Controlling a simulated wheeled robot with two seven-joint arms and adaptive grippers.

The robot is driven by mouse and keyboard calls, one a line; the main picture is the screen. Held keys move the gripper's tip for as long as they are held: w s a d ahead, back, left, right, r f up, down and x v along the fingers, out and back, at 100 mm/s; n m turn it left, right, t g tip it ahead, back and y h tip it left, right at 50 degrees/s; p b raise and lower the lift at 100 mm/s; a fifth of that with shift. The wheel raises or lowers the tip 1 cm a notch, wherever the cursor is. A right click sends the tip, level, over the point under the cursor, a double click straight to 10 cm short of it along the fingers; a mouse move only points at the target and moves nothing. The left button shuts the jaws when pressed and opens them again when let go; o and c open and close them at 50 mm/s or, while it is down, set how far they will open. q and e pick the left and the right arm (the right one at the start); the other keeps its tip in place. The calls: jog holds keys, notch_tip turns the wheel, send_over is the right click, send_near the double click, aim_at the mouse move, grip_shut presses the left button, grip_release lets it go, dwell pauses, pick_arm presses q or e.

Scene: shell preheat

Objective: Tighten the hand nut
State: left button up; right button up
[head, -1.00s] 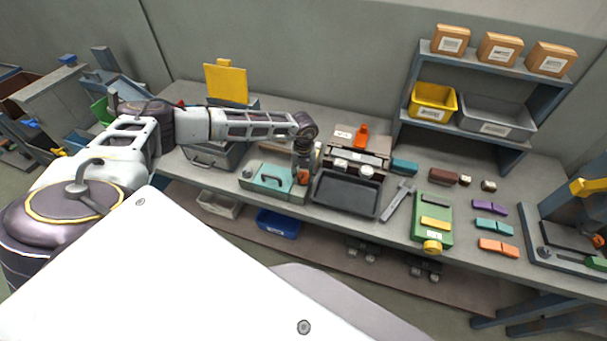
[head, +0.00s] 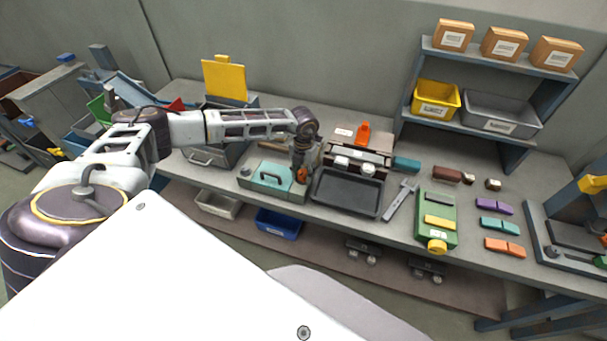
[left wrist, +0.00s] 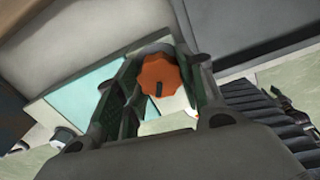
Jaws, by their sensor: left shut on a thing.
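The hand nut (left wrist: 159,83) is an orange lobed knob with a dark slot, seen from above in the left wrist view. It also shows as a small orange spot in the head view (head: 302,175), at the right end of a teal fixture (head: 268,178) with a dark handle. My left gripper (left wrist: 160,85) points down over the knob, with its fingers on both sides of it, and is shut on it. In the head view the left gripper (head: 301,170) partly covers the knob. My right gripper is not in view.
A black tray (head: 348,194) stands close to the right of the left gripper. A grey wrench-like tool (head: 400,200) and a green fixture (head: 436,222) lie further right. A grey box with a yellow panel (head: 225,80) stands behind left.

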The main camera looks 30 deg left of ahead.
aim_at(304, 173)
pick_arm(q)
jog(key=m+b, duration=0.3)
jog(key=m, duration=0.2)
jog(key=shift+f, duration=0.1)
jog(key=m+b, duration=0.3)
jog(key=m, duration=0.2)
jog(key=shift+m+b, duration=0.45)
jog(key=shift+m, duration=0.45)
jog(key=shift+r, duration=0.2)
jog(key=o, duration=1)
jog(key=shift+r, duration=5.95)
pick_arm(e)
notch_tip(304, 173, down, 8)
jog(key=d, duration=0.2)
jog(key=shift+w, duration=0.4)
